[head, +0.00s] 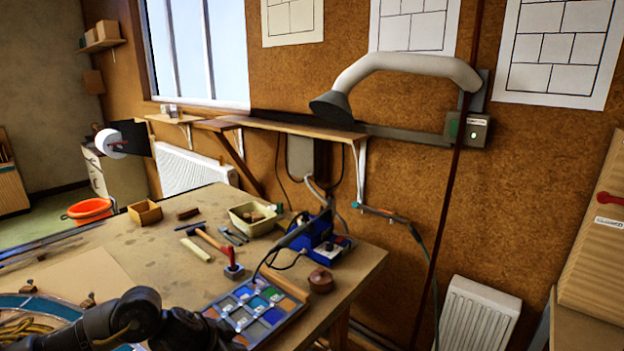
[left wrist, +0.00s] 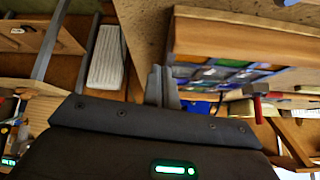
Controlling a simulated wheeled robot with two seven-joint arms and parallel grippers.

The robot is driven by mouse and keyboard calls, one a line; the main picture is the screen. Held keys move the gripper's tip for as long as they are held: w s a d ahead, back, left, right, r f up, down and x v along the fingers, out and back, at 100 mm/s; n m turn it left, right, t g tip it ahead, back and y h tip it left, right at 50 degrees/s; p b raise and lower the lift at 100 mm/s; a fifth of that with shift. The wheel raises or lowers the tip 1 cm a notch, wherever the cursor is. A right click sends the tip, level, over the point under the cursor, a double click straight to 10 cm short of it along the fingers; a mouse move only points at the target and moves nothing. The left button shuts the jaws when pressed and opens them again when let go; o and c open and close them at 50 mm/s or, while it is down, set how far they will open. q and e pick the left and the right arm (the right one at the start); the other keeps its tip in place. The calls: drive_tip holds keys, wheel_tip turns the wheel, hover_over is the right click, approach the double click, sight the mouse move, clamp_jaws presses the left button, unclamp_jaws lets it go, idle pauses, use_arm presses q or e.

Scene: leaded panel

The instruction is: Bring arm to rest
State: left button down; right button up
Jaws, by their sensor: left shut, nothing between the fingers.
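My left arm (head: 135,318) comes in low at the left of the head view, dark and bent, in front of the bench's near side. In that view its gripper's fingertips cannot be made out. In the left wrist view my left gripper (left wrist: 161,86) shows two grey fingers together, shut and empty. The leaded panel (head: 243,312), with blue, grey and green panes in a wooden frame, lies on the bench just right of my arm. Coloured panes of the panel (left wrist: 222,73) also show beyond the fingers in the wrist view. My right gripper is in neither view.
The wooden bench (head: 110,235) carries a hammer (head: 210,240), a cream tray (head: 252,219), a blue soldering station (head: 322,243) and a small brown pot (head: 321,281). A grey extraction hood (head: 332,107) hangs above.

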use_arm(q)
drive_tip(key=s+d+f+t+h, duration=0.2)
drive_tip(key=s+d+t, duration=0.1)
drive_tip(key=s+d, duration=0.65)
drive_tip(key=s+a+f+n+g+y, duration=0.2)
drive_tip(key=s+a+f+n+y, duration=0.15)
drive_tip(key=s+a, duration=0.65)
drive_tip(key=s+a+f+n+g+y, duration=0.35)
drive_tip(key=s+a+f, duration=0.2)
drive_tip(key=s, duration=0.75)
drive_tip(key=s+a+f+b, duration=0.1)
drive_tip(key=s+f+b, duration=0.15)
drive_tip(key=f, duration=2.75)
drive_tip(key=s+a+f+g, duration=0.2)
drive_tip(key=s+a+f, duration=0.1)
drive_tip(key=s+f, duration=1.2)
drive_tip(key=shift+s+b, duration=0.35)
drive_tip(key=shift+s, duration=0.2)
